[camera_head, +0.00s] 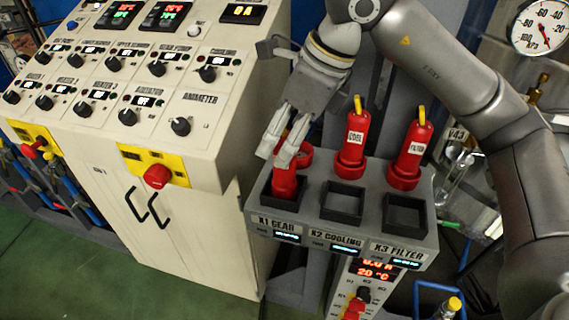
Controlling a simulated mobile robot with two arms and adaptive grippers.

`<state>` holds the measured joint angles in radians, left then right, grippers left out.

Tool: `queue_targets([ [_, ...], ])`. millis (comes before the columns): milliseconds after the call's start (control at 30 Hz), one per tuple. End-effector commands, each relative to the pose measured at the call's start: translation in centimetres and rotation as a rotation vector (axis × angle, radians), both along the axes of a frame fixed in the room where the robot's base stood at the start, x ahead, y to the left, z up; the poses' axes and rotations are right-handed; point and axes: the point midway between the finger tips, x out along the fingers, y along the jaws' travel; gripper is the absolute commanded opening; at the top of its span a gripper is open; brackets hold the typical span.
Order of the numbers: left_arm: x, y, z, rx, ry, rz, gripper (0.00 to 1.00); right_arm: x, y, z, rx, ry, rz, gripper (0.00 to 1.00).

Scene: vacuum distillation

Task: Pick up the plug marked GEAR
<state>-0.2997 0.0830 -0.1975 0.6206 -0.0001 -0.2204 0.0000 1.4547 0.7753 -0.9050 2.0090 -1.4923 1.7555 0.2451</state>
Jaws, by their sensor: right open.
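A red plug (284,184) stands at the dark square socket above the X1 GEAR label. Its upper part is hidden by my right gripper, and no marking on it can be read. My right gripper (279,150) points down at the top of this plug from above, with its fingers open. I cannot tell whether the fingers touch the plug. My left gripper is not in view.
Red plugs marked COOL (355,138) and FILTER (415,149) stand upright behind the open X2 and X3 sockets on the grey panel (313,215). A control cabinet (165,198) with knobs stands at left. A pressure gauge (539,30) is at upper right.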

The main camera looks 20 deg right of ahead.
Motion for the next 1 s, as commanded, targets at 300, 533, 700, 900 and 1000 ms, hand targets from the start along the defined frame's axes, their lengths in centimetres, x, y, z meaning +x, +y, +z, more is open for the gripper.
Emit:
queue_targets([
  [300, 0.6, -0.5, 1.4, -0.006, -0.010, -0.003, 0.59, 0.6, 1.1, -2.6, 0.001, -0.001, 0.001, 0.61],
  [533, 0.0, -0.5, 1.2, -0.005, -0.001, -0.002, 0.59, 0.6, 1.1, -2.6, 0.001, -0.001, 0.001, 0.54],
  [700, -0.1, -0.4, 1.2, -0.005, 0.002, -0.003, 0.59, 0.6, 1.1, -2.6, 0.001, -0.001, 0.001, 0.32],
  [900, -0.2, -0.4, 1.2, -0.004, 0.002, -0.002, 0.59, 0.6, 1.1, -2.6, 0.001, -0.001, 0.001, 0.07],
  [1000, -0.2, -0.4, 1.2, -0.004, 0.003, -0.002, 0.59, 0.6, 1.1, -2.6, 0.002, -0.001, 0.000, 0.00],
])
